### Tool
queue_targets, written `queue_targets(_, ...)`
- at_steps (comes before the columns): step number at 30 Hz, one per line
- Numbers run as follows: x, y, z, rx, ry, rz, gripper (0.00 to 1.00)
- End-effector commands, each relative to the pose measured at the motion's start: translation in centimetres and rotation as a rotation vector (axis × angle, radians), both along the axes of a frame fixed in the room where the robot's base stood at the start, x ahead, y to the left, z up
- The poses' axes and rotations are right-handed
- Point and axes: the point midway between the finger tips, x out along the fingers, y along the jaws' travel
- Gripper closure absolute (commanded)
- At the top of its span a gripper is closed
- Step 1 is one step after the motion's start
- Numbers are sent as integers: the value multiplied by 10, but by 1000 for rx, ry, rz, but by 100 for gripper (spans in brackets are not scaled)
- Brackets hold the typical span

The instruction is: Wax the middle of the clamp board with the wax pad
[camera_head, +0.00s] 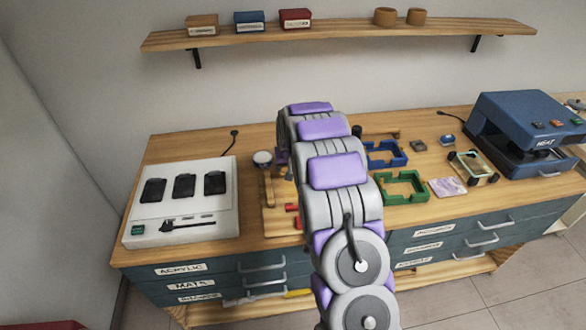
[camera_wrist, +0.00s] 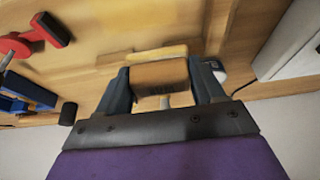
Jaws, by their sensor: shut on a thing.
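My gripper (camera_wrist: 161,84) is shut on the wax pad (camera_wrist: 160,74), a tan-brown block between its two dark fingers in the wrist view. A light wooden strip shows just beyond the pad; whether the pad touches the wood cannot be told. The clamp board (camera_head: 271,218) is light wood on the bench, partly hidden behind my arm in the head view. Red clamps (camera_head: 292,208) show at its right side, and a red clamp also shows at the left of the wrist view (camera_wrist: 50,30). My arm hides the gripper and pad in the head view.
A white panel with black pads (camera_head: 190,202) stands left of the board. Blue (camera_head: 386,154) and green (camera_head: 404,187) frames lie right of my arm, with a blue heat press (camera_head: 520,125) farther right. A small round white-topped item (camera_head: 262,158) stands behind the board.

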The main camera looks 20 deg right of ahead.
Motion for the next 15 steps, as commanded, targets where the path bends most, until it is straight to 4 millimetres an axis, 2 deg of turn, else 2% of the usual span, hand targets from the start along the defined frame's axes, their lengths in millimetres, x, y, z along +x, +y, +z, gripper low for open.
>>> queue_targets(6,-1,-5,17,8,1,0,65)
queue_targets(15,-1,-8,18,11,1,1,65)
